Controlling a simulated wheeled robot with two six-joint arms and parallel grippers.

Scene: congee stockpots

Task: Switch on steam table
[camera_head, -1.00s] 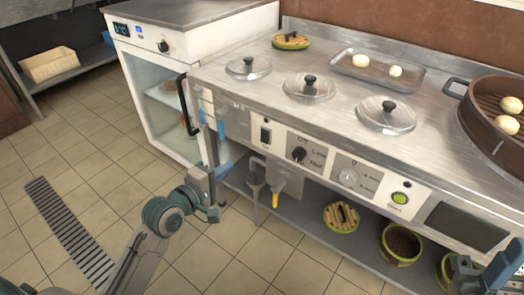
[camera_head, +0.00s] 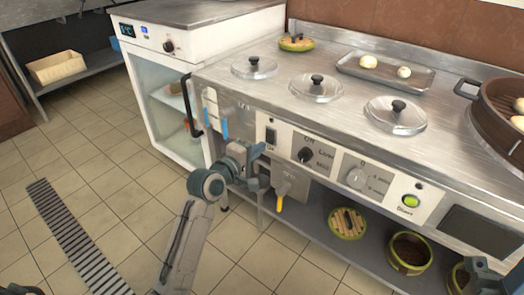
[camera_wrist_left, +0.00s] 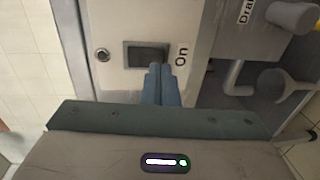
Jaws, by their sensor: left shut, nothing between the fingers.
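The steam table (camera_head: 330,120) is a long steel counter with a control panel on its front. A dark rocker switch (camera_head: 270,135) with the word On beside it sits at the panel's left end. It also shows in the left wrist view (camera_wrist_left: 147,54). My left gripper (camera_head: 260,149) is in front of the panel, just below and left of the switch. In the left wrist view its shut, empty blue fingers (camera_wrist_left: 160,70) overlap the switch's lower right edge; I cannot tell whether they touch it. Part of my right arm shows at the lower right; its fingers are not visible.
Right of the switch are an Off/Low/High knob (camera_head: 305,155), a timer dial (camera_head: 356,178) and a green button (camera_head: 411,201). A drain valve with a yellow handle (camera_head: 282,190) hangs below. A black handle (camera_head: 190,105) juts out at left. Lidded pots (camera_head: 314,88) are on top.

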